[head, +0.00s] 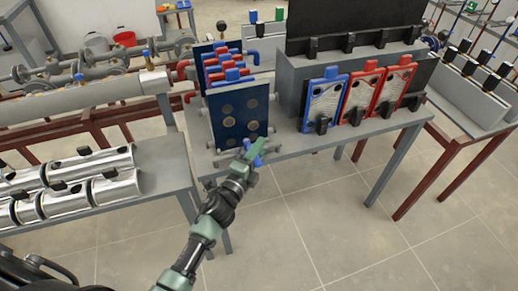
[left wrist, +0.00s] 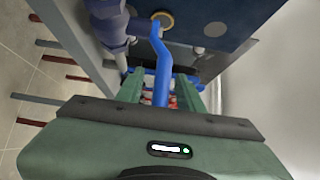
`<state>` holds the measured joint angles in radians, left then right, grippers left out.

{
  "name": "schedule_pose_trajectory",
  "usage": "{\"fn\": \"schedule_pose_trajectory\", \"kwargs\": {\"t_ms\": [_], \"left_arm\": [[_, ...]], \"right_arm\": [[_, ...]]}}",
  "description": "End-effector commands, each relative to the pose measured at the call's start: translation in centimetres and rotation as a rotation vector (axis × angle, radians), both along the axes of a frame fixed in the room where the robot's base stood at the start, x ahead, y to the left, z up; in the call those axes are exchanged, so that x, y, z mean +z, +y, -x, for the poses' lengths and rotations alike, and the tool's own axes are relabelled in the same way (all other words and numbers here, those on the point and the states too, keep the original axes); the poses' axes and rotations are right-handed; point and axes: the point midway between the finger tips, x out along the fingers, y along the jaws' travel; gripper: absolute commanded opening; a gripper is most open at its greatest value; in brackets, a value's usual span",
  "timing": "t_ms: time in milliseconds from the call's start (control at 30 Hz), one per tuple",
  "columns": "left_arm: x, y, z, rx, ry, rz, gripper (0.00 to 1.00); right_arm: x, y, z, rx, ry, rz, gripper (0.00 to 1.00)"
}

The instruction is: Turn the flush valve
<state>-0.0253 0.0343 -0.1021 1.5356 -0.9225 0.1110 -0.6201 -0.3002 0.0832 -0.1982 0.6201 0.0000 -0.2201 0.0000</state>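The flush valve has a blue lever handle (head: 255,152) low on the front of the plate exchanger with the dark blue end plate (head: 240,115). My left gripper (head: 252,148) is at this handle. In the left wrist view the blue handle (left wrist: 162,75) runs down between the two green fingers (left wrist: 163,88) of my left gripper. Gaps show on both sides of the handle, so the fingers look open around it. A dark blue valve body and pipe (left wrist: 110,25) sit beside the handle's upper end. My right gripper is not in view.
The exchanger stands on a grey bench (head: 290,143). Blue and red plate units (head: 325,98) stand to its right. Shiny metal cylinders (head: 70,180) lie on a bench at the left, and grey pipes (head: 85,98) run behind them. The tiled floor (head: 320,220) in front is clear.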

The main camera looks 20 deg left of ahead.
Motion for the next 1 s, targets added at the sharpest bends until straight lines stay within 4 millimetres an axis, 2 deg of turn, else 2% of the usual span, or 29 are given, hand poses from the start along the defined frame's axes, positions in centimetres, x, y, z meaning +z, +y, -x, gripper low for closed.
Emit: {"fn": "schedule_pose_trajectory", "kwargs": {"t_ms": [267, 300, 400, 433, 1000], "left_arm": [[-0.02, -0.07, -0.27, 0.000, 0.000, 0.000, 0.37], [-0.02, -0.07, -0.26, 0.000, 0.000, 0.000, 0.32], [-0.02, -0.07, -0.26, 0.000, 0.000, 0.000, 0.04], [-0.01, -0.07, -0.25, 0.000, 0.000, 0.000, 0.00], [-0.05, -0.06, -0.23, 0.000, 0.001, 0.001, 0.00]], "right_arm": [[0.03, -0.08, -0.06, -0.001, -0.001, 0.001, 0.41], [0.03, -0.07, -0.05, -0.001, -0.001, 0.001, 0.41], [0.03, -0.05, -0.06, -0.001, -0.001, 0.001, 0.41], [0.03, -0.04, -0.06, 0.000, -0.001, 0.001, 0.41], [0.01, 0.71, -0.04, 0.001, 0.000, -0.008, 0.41]]}}
